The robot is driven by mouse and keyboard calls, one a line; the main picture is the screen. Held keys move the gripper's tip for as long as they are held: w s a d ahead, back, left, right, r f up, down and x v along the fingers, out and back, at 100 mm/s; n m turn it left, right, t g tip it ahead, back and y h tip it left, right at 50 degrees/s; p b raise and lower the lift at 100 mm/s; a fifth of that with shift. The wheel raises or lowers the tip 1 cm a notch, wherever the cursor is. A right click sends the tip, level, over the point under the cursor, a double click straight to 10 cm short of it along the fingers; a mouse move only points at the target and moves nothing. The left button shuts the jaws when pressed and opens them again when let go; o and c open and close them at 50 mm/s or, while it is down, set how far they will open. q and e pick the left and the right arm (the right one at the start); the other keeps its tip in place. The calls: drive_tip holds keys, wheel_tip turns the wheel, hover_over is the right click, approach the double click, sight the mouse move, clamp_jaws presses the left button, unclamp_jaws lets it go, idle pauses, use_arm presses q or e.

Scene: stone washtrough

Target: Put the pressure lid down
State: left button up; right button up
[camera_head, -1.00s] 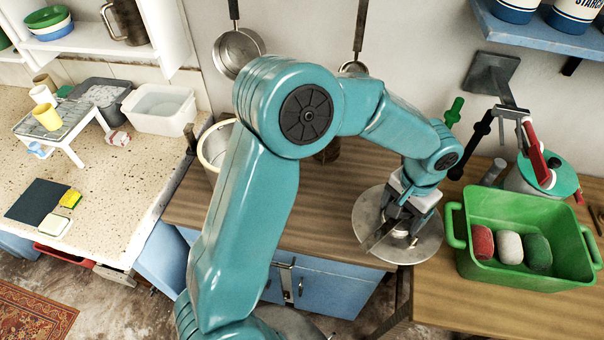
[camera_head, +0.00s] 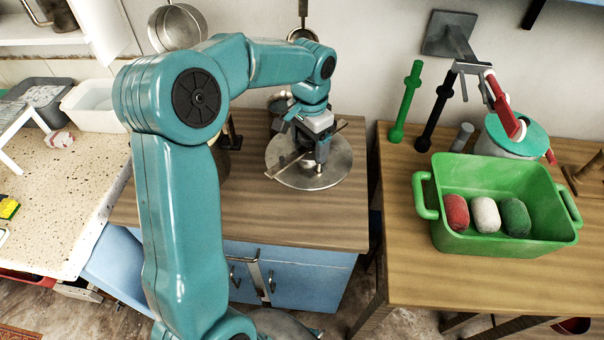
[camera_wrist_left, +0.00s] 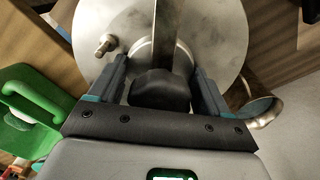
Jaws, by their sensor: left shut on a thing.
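The pressure lid (camera_head: 338,172) is a round grey metal disc with a flat bar across its top and a dark knob in the middle. My left gripper (camera_head: 312,150) is shut on the knob from above. The lid looks about level over the right part of the wooden counter (camera_head: 280,217); I cannot tell how high. In the left wrist view the lid (camera_wrist_left: 215,35) fills the top, and its black knob (camera_wrist_left: 160,90) sits between the fingers of my left gripper (camera_wrist_left: 160,75). My right gripper is not in view.
A green tub (camera_head: 505,245) with red, white and green lumps stands on the right table (camera_head: 400,205). A teal-lidded pot (camera_head: 495,143) is behind it. Green (camera_head: 405,102) and black (camera_head: 438,110) rods stand nearby. A gap separates counter and table. The counter's front is clear.

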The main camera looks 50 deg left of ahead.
sight(309, 165)
use_arm(q)
wheel_tip(309, 165, down, 8)
drive_tip(key=shift+r, duration=0.2)
wheel_tip(309, 165, down, 3)
drive_tip(key=shift+s+d+f, duration=0.1)
drive_tip(key=shift+d+f, duration=0.05)
drive_tip(key=shift+f, duration=0.45)
drive_tip(key=shift+r, duration=0.1)
drive_tip(key=o, duration=1.5)
drive_tip(key=shift+f, duration=0.25)
drive_tip(key=shift+r, duration=0.35)
wheel_tip(309, 165, up, 12)
drive_tip(key=shift+f, duration=0.1)
